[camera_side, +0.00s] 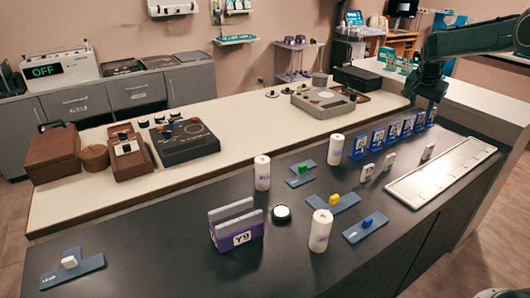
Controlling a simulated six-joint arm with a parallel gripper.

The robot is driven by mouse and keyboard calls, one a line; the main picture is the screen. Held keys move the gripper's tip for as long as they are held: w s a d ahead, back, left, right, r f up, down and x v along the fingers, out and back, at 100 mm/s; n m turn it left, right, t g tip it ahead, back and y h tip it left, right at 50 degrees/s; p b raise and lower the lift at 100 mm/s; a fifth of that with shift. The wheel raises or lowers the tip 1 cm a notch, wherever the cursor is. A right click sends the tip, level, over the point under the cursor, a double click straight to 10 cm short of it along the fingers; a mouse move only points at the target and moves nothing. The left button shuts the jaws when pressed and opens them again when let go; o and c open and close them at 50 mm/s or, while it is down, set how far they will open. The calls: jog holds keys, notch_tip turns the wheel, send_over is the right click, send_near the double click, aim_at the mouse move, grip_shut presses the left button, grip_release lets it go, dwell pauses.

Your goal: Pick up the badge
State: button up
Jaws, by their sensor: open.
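I cannot tell for certain which thing is the badge. My gripper (431,116) is at the upper right, pointing down by the right end of that row. It is open, and I see nothing held in it. Its fingertips are small and dark, so their exact gap to the holders is unclear.
A long pale tray (445,173) lies at the counter's right. White cylinders (320,230), blue plates with coloured blocks (333,204), a round white-topped puck (281,214) and a purple rack (236,236) stand on the counter. The counter's front left is mostly clear.

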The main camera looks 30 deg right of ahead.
aim_at(431, 145)
jog(key=d+f+m+g, duration=0.1)
jog(key=d+f+m, duration=0.2)
jog(key=d+f, duration=0.7)
jog(key=shift+s+d+m+g+h, duration=0.3)
jog(key=shift+d+m+h, duration=0.1)
jog(key=shift+d, duration=0.15)
jog(key=shift+x, duration=4.2)
jog(key=shift+d, duration=0.1)
jog(key=shift+x, duration=2.55)
grip_shut()
